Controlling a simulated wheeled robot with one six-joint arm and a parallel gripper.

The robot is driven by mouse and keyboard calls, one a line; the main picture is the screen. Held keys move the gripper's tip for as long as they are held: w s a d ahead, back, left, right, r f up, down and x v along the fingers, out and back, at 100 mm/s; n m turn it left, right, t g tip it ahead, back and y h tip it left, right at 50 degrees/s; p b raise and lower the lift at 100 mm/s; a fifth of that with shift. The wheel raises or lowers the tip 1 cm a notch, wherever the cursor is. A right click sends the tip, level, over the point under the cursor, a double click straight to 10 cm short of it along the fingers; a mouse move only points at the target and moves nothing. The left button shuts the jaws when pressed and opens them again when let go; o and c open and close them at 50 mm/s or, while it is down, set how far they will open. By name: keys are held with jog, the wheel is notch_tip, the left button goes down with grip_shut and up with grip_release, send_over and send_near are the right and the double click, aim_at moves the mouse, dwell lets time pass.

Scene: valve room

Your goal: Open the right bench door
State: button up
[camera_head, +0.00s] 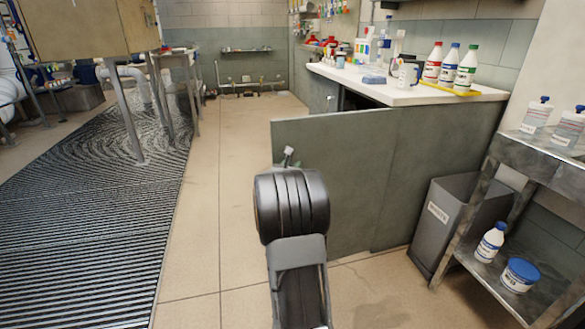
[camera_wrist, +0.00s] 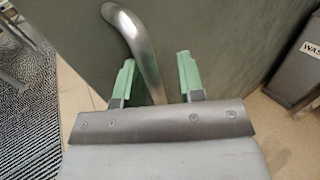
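The grey-green bench door (camera_head: 330,150) stands swung out from the white-topped bench (camera_head: 440,95), with a dark gap (camera_head: 355,100) behind its top edge. The same door fills much of the wrist view (camera_wrist: 220,40). A curved metal handle (camera_wrist: 137,42) runs down the door face; its lower end is hidden behind my gripper. My gripper (camera_wrist: 157,78) is open, its two green fingers on either side of the handle, with visible gaps to it. In the head view my wrist hides most of the gripper; a small part of the handle (camera_head: 289,151) shows above it.
A grey waste bin (camera_head: 450,225) and a metal shelf (camera_head: 545,150) with bottles stand to the right of the door. Bottles (camera_head: 449,65) stand on the bench top. The tiled floor (camera_head: 225,190) left of the door is clear, beside a ribbed dark mat (camera_head: 90,220).

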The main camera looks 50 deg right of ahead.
jog(key=shift+w+a, duration=0.1)
jog(key=shift+a, duration=0.05)
jog(key=shift+a, duration=0.2)
jog(key=shift+p+v, duration=1.6)
jog(key=shift+v, duration=5.15)
